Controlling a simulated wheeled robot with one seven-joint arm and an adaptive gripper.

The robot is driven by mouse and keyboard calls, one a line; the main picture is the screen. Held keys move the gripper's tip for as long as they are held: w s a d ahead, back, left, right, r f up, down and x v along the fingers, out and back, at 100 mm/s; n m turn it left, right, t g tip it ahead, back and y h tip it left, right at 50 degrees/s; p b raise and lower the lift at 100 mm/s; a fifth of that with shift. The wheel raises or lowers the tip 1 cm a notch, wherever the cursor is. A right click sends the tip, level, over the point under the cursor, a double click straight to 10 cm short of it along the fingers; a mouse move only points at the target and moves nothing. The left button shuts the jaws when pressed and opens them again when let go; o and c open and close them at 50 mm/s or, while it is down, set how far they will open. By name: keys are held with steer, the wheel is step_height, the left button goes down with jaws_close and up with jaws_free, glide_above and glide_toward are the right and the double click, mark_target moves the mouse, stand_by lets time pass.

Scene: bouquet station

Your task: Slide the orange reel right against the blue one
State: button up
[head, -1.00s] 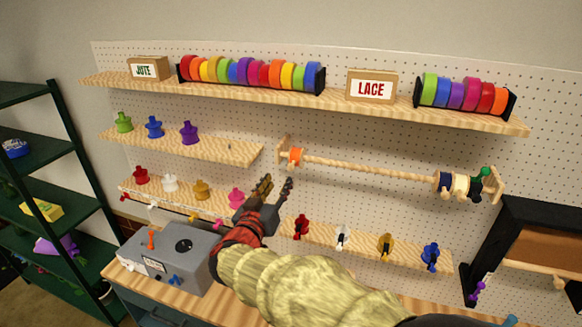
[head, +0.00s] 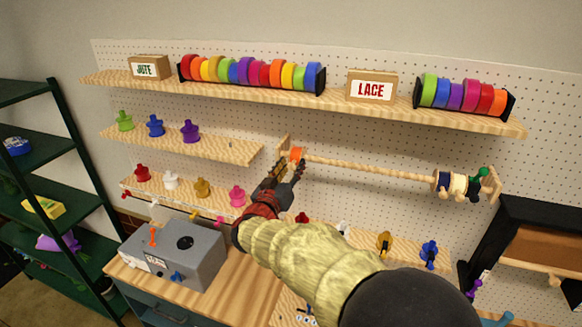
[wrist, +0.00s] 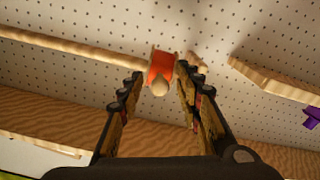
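The orange reel (head: 296,153) hangs on a pale wooden rod (head: 370,169) near its left end bracket. The dark blue reel (head: 443,182) is near the rod's right end, beside a cream reel (head: 458,186) and other dark and green reels. A long bare stretch of rod lies between orange and blue. My gripper (head: 284,167) is just below and in front of the orange reel. In the wrist view my gripper (wrist: 159,77) is open, with the orange reel (wrist: 162,67) between or just beyond its fingertips. I cannot tell whether they touch.
A shelf of colored ribbon rolls (head: 250,72) runs above the rod. A short shelf (head: 190,146) with spools is left of it. Several spools sit on the lower shelf (head: 215,205). A grey machine (head: 175,255) stands on the bench below. A pegboard is behind.

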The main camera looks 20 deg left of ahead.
steer(key=shift+c, duration=0.5)
steer(key=shift+s, duration=0.1)
steer(key=c, duration=0.8)
jaws_close()
